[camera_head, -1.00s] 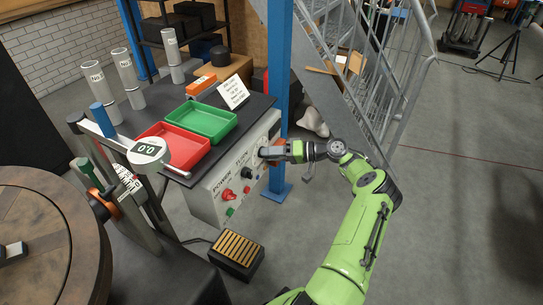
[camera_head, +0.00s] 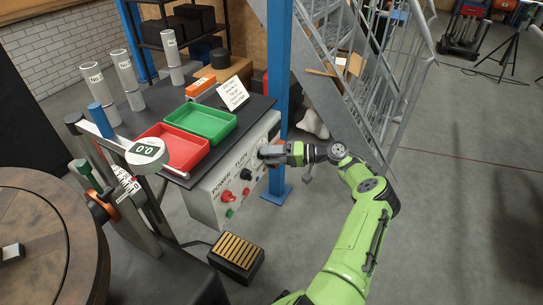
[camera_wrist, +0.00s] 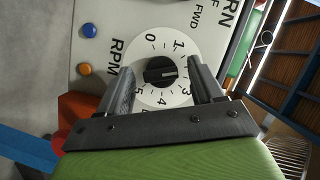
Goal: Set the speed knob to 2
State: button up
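The speed knob (camera_wrist: 160,72) is black and sits on a white round dial (camera_wrist: 154,97) marked RPM, with numbers around it, in the wrist view. Its light pointer mark faces right, toward the side between 1 and 3; the number there is hidden by a fingertip. My gripper (camera_wrist: 161,75) is open, its two dark fingers on either side of the knob, with a visible gap on each side. In the head view my gripper (camera_head: 268,153) is at the right end of the grey control panel (camera_head: 207,202) and hides the knob.
A blue post (camera_head: 280,100) stands close behind my gripper. Red (camera_head: 185,150) and green (camera_head: 222,127) trays lie on the dark bench top above the panel. A foot pedal (camera_head: 236,257) is on the floor below. Metal stairs (camera_head: 345,80) rise behind the arm.

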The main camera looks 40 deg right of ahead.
jog(key=shift+d, duration=0.1)
jog(key=v, duration=1.5)
jog(key=shift+s+d+p, duration=0.2)
jog(key=shift+s+p, duration=0.1)
jog(key=shift+p, duration=0.05)
